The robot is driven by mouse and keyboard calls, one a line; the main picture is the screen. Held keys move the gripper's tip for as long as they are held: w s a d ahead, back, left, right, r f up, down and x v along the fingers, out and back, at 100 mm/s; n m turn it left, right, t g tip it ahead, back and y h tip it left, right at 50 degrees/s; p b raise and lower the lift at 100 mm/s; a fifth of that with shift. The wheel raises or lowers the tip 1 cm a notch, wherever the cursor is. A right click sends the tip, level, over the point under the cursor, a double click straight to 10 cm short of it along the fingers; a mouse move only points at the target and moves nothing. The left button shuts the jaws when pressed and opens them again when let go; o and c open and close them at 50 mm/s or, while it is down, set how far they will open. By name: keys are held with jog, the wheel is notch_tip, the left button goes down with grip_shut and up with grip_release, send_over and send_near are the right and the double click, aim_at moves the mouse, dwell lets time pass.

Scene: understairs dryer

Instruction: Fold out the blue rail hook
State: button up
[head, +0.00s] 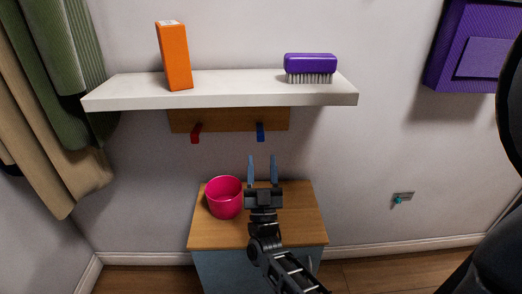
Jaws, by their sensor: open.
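The blue rail hook (260,132) is on the right part of a wooden rail (228,120) mounted on the wall under a white shelf. It looks short, and I cannot tell from this view how far it is folded. A red hook (195,133) is on the left part of the same rail. My gripper (262,158) is open and empty, with its two blue-grey fingers pointing up. Its fingertips show just below the blue hook in the picture, apart from it.
The white shelf (220,98) overhangs the rail and carries an orange box (174,56) and a purple brush (310,66). Below, a wooden-topped cabinet (300,215) holds a pink pot (224,198). Curtains hang at left; a purple box (475,48) is at upper right.

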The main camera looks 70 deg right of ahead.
jog(key=s+a, duration=0.3)
jog(key=a, duration=0.4)
jog(key=shift+a, duration=0.1)
dwell(0.4)
jog(key=s+a+n+t+y, duration=0.3)
jog(key=s+a+n+y, duration=0.3)
jog(key=a+y, duration=0.55)
jog(key=s+a+n+t+y, duration=0.4)
jog(key=s+a+n+y, duration=0.2)
jog(key=a+y, duration=0.55)
jog(key=s+r+g+y+p, duration=0.1)
jog(key=s+r+p, duration=0.1)
jog(key=r+p, duration=0.4)
jog(key=s+a+r+n+g+p, duration=0.1)
jog(key=s+r+p, duration=0.1)
jog(key=r+p, duration=0.4)
notch_tip(320, 180, up, 3)
jog(key=shift+a+f+g+y+p, duration=0.1)
jog(key=shift+a+g+y+p, duration=0.2)
jog(key=shift+g+y, duration=0.1)
